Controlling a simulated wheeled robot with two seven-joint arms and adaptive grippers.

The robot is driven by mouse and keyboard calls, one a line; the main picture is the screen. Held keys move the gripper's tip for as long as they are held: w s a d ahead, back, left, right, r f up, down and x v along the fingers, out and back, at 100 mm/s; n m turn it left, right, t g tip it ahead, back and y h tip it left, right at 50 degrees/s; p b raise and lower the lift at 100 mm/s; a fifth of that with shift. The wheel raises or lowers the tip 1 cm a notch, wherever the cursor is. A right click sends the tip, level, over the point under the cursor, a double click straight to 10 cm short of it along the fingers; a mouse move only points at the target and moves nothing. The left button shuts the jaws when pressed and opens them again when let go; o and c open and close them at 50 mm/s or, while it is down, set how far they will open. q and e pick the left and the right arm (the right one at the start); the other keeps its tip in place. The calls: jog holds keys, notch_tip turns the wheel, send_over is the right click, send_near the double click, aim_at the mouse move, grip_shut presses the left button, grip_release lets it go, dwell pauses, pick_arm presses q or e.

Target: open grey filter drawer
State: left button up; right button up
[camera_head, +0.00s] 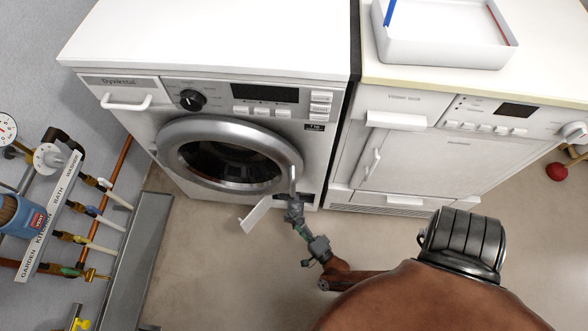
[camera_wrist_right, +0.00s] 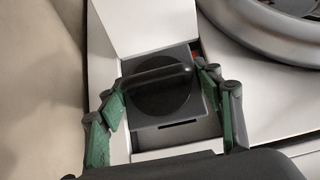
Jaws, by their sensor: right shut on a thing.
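The grey filter drawer (camera_wrist_right: 166,106) shows in the right wrist view as a dark square block with a round face and a raised black grip bar. It sits in a recess at the bottom of the washing machine (camera_head: 222,130). My right gripper (camera_wrist_right: 160,78) has its green-padded fingers on both sides of the grip bar and is shut on it. In the head view my right gripper (camera_head: 295,210) is low at the machine's front, below the round door, and mostly hides the drawer. My left gripper is not in view.
A white flap (camera_head: 257,214) hangs open beside the recess. The round door (camera_head: 230,153) is shut just above. A second white appliance (camera_head: 430,150) stands to the right. Pipes and valves (camera_head: 75,220) and a metal channel (camera_head: 135,255) are at the left. The floor in front is clear.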

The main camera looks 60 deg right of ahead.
jog(key=shift+w+d, duration=0.35)
jog(key=shift+d, duration=0.2)
jog(key=shift+w+d, duration=0.3)
jog(key=shift+d, duration=0.25)
jog(key=shift+c, duration=0.3)
jog(key=o, duration=1.7)
jog(key=shift+s, duration=0.15)
jog(key=v, duration=0.7)
jog(key=shift+s+a, duration=0.1)
jog(key=shift+s, duration=0.05)
